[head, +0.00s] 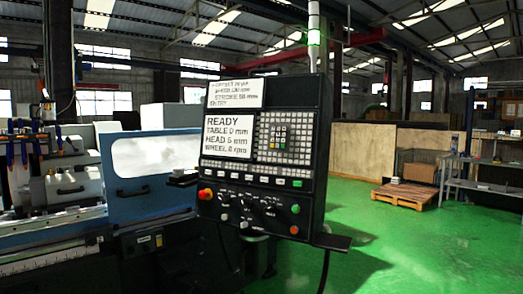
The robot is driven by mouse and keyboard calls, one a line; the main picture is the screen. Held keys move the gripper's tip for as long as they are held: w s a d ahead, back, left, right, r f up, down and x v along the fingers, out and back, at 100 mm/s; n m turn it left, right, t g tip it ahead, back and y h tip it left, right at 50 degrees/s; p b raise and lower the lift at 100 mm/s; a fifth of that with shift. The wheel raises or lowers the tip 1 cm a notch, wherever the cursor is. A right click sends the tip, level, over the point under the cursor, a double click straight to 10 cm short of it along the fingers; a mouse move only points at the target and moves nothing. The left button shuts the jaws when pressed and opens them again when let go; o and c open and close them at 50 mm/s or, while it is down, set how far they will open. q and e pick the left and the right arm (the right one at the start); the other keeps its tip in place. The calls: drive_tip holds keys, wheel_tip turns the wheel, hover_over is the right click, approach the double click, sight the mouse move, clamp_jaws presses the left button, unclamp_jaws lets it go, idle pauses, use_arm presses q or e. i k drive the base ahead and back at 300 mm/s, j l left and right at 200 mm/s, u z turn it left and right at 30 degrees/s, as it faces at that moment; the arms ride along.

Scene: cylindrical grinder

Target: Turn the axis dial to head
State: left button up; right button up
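The black control panel (255,150) of the grinder stands upright in the middle of the head view. Its lower part carries several small dark dials (246,201) with pale markings. The labels are too small to read, so I cannot tell which one is the axis dial or where it points. The lower screen (227,139) reads READY, TABLE 0 mm, HEAD 6 mm, WHEEL 0 rpm. Neither of my grippers shows in the head view.
A red button (205,194) sits at the panel's left, with orange and green buttons at its right. A dark shelf (333,241) juts out below right. The blue and grey grinder (150,175) stands at left. Green floor (400,240) is open at right, before a pallet (404,194).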

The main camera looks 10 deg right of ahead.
sight(247, 204)
drive_tip(key=i+j+z, duration=0.15)
drive_tip(key=i+j, duration=0.65)
drive_tip(key=j, duration=0.15)
